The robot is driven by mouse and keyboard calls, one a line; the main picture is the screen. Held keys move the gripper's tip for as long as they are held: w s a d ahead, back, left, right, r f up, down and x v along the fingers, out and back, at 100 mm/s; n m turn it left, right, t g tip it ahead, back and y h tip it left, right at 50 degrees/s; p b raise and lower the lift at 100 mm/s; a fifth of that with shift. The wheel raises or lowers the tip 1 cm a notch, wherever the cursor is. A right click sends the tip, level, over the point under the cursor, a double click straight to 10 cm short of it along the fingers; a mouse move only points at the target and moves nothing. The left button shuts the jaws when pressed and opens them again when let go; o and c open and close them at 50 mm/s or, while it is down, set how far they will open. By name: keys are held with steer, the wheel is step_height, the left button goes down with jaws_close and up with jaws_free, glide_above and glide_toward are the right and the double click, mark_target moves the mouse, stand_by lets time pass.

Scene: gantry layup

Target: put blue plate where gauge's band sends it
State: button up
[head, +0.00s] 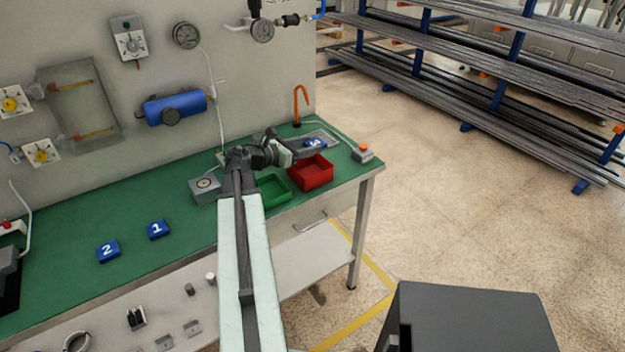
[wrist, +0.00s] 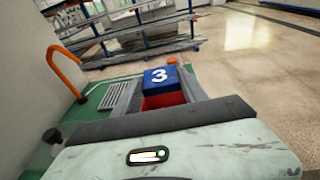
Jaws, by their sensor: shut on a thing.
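The blue plate marked 3 (wrist: 160,76) is at the front of my gripper (wrist: 158,96), between its grey jaws, which are shut on it. In the head view this plate (head: 315,142) shows beyond my gripper (head: 304,147), near the far side of the red bin (head: 311,174). Red shows just below the plate in the wrist view. A small grey box with a round dial (head: 204,184), perhaps the gauge, stands on the bench left of my arm. Its reading is too small to tell. Blue plates marked 1 (head: 158,230) and 2 (head: 108,251) lie on the bench.
A green bin (head: 272,190) stands left of the red one, partly behind my arm. An orange hook (head: 302,104) rises behind. A box with an orange button (head: 362,153) sits near the bench's right end. The green bench top (head: 110,205) is clear at left centre.

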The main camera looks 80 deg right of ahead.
step_height(320, 180, down, 6)
steer(key=b, duration=0.5)
steer(key=shift+b, duration=0.3)
steer(key=shift+r, duration=0.1)
steer(key=o, duration=1.6)
steer(key=shift+c, duration=0.2)
steer(key=p+v, duration=0.1)
steer(key=v, duration=0.7)
steer(key=shift+p, duration=0.35)
